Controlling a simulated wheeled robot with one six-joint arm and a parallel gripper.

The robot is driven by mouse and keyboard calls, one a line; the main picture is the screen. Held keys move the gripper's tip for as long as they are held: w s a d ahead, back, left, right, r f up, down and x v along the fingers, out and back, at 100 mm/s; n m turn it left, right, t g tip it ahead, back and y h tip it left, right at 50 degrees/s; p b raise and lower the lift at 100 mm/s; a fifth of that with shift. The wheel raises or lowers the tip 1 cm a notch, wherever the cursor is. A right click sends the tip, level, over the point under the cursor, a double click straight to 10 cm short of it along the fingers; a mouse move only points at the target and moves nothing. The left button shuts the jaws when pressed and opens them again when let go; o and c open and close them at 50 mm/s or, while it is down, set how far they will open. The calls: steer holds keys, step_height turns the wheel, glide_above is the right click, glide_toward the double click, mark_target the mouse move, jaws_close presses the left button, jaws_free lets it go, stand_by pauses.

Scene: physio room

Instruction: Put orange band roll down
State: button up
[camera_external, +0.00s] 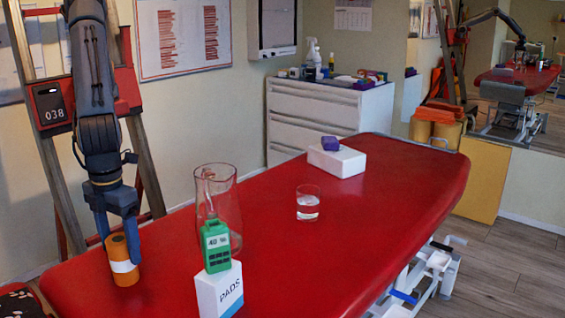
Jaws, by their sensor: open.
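The orange band roll (120,250) with a white label band stands upright at the left end of the red treatment table (350,210). My gripper (119,232) points down over the roll. Its blue fingers are open, one on each side of the roll's upper part. Whether a finger still touches the roll cannot be told from this view.
A clear glass jug (217,185) stands right of the roll, behind a green block (216,246) on a white PADS box (219,291). A glass of water (307,205) and a white block (337,162) with a purple item (331,143) stand farther back. The table's right side is clear.

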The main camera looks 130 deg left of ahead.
steer(key=shift+r, duration=0.9)
steer(key=s+a+r+n, duration=0.4)
steer(key=s+a+n, duration=0.2)
steer(key=s+a, duration=0.4)
steer(key=s+a+r+n, duration=0.4)
steer(key=s+a+n, duration=0.2)
steer(key=s+a, duration=0.5)
steer(key=a, duration=0.3)
steer(key=shift+s+a+r, duration=0.25)
steer(key=shift+s+r, duration=0.05)
steer(key=shift+r, duration=0.1)
steer(key=shift+o, duration=0.4)
steer(key=s+a+n, duration=0.3)
steer(key=s+a, duration=0.1)
steer(key=s, duration=0.6)
steer(key=shift+f+n, duration=0.2)
steer(key=shift+n, duration=0.1)
steer(key=shift+w, duration=0.1)
